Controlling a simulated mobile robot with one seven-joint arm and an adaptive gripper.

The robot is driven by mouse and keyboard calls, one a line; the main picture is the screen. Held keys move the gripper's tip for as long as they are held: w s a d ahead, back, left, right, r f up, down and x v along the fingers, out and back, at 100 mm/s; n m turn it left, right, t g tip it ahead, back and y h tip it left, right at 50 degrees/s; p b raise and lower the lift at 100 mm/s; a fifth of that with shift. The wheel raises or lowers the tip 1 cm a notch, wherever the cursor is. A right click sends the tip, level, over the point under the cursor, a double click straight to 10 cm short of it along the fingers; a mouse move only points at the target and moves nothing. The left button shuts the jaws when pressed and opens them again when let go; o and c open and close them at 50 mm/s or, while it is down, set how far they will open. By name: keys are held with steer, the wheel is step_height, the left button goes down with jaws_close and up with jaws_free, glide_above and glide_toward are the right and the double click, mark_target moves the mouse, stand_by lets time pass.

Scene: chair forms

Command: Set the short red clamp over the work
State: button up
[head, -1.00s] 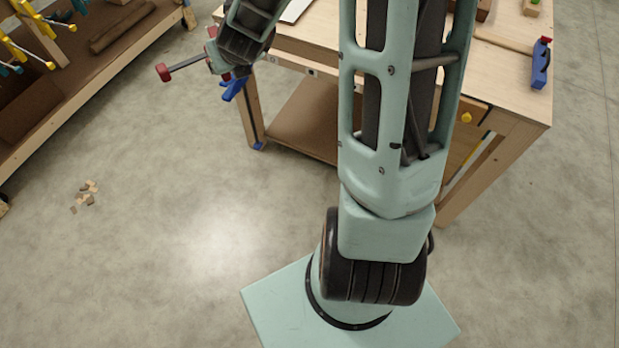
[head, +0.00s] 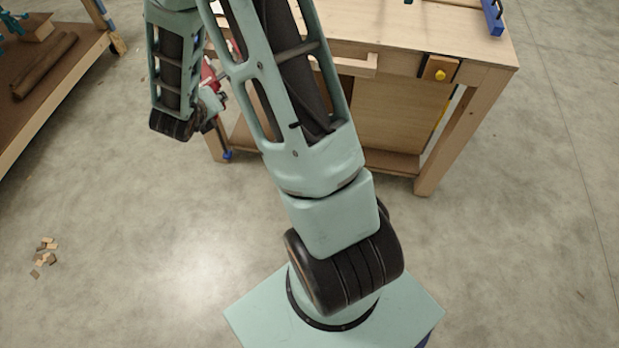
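My gripper (head: 211,103) shows at the upper left of the head view, beside the workbench's left end and partly hidden behind my own arm. Red parts of the short red clamp (head: 208,73) show right at the gripper. The gripper appears shut on the clamp, though the fingers themselves are mostly hidden. The clamp's bar and far jaw cannot be made out clearly. I cannot tell which piece is the work; much of the bench top is cut off or behind my arm.
The wooden workbench (head: 470,48) stands at the upper right, with a blue clamp (head: 493,17) at its far right edge. Wood scraps (head: 43,257) lie on the floor. Open concrete surrounds my base.

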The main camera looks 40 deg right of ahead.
steer(key=s+d+f+g+h+b, duration=0.2)
steer(key=s+d+f+h+b, duration=0.25)
steer(key=f, duration=0.35)
steer(key=s+d+f+g+h+b, duration=0.2)
steer(key=s+d+f+h+b, duration=0.3)
steer(key=f, duration=0.3)
steer(key=s+d+g+h+b, duration=0.2)
steer(key=s+d+g+b, duration=0.1)
steer(key=s+b, duration=0.25)
steer(key=s+d+g+h+b, duration=0.2)
steer(key=s+g+b, duration=0.1)
steer(key=s+b, duration=0.3)
steer(key=shift+w+d+r+p, duration=0.1)
steer(key=shift+w+d+p, duration=0.25)
steer(key=shift+d, duration=0.55)
steer(key=shift+w+d+r+p, duration=0.1)
steer(key=shift+w+d+p, duration=0.25)
steer(key=shift+d, duration=0.5)
steer(key=shift+a+f+t+b, duration=0.15)
steer(key=shift+f+t+b, duration=0.15)
steer(key=shift+t+b, duration=0.35)
